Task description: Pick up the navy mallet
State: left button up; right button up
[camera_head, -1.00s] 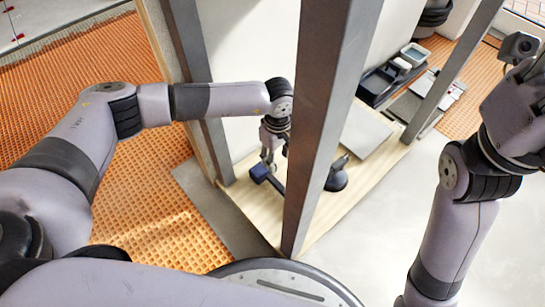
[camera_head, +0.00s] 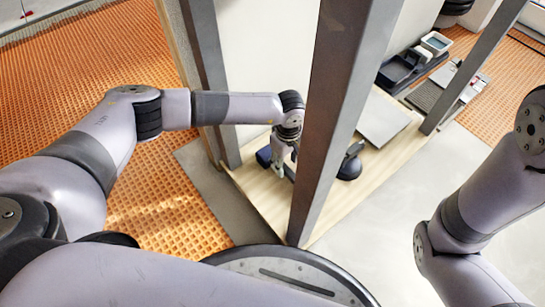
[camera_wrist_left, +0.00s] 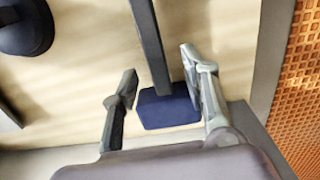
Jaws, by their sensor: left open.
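The navy mallet has a blocky dark-blue head (camera_wrist_left: 168,108) and a long dark grey handle (camera_wrist_left: 150,45). It lies on a pale wooden board, and its head also shows in the head view (camera_head: 264,157). My left gripper (camera_head: 280,165) is over the mallet, close to the head. In the left wrist view, its two fingers (camera_wrist_left: 160,68) are open, one on each side of the handle just beyond the head. Whether a finger touches the mallet cannot be told. A grey post hides part of the board. My right arm shows at the right, but its gripper is out of frame.
A grey upright post (camera_head: 334,110) stands just right of my left gripper. A black round-based tool (camera_head: 349,167) lies beyond it. A grey tile (camera_head: 382,118) and a black tray (camera_head: 392,72) are farther back. Orange matting (camera_head: 165,205) lies left.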

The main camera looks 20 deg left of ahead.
aim_at(287, 168)
pick_arm(q)
jog(key=f+b, duration=0.4)
jog(key=f, duration=0.1)
jog(key=shift+w+d, duration=0.15)
jog(key=shift+w, duration=0.05)
jog(key=shift+r, duration=0.15)
grip_shut()
dwell(0.3)
